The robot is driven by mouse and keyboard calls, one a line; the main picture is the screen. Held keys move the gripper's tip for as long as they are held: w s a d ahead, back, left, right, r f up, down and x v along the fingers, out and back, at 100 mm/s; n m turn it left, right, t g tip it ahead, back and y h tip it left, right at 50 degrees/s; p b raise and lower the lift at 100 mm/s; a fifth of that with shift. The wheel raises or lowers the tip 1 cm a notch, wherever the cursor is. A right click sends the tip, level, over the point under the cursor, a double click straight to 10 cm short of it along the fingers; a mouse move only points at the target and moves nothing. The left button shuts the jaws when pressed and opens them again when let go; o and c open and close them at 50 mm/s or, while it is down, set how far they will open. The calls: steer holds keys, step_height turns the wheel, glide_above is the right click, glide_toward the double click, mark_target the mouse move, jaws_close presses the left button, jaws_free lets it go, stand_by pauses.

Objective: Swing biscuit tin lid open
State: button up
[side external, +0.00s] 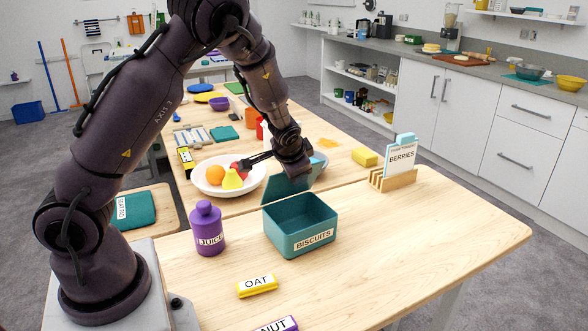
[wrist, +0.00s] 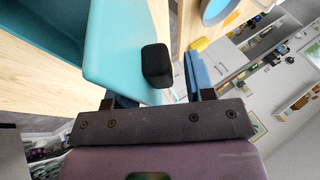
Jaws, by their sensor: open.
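The teal biscuit tin (side external: 300,240), labelled BISCUITS, stands on the wooden table with its inside showing empty. Its lid (side external: 287,188) is raised at the tin's back edge, standing roughly upright. In the wrist view the lid (wrist: 115,45) fills the upper middle, with part of the tin (wrist: 45,30) at the upper left.
A purple juice bottle (side external: 207,228) stands left of the tin. A yellow oat bar (side external: 257,286) lies in front. A wooden rack with a BERRIES card (side external: 401,160) stands right. The table's right front is clear.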

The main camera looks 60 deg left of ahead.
jaws_close()
steer(key=shift+a+r, duration=0.1)
steer(key=shift+a, duration=0.15)
steer(key=shift+s+a+r+h, duration=0.1)
steer(key=shift+a+r+h, duration=0.1)
steer(key=shift+a+h, duration=0.65)
steer(key=a+f+n+h, duration=0.1)
steer(key=a+h, duration=0.5)
steer(key=shift+s+n+h, duration=0.2)
steer(key=shift+n+h, duration=0.15)
steer(key=shift+n, duration=0.05)
stand_by(0.4)
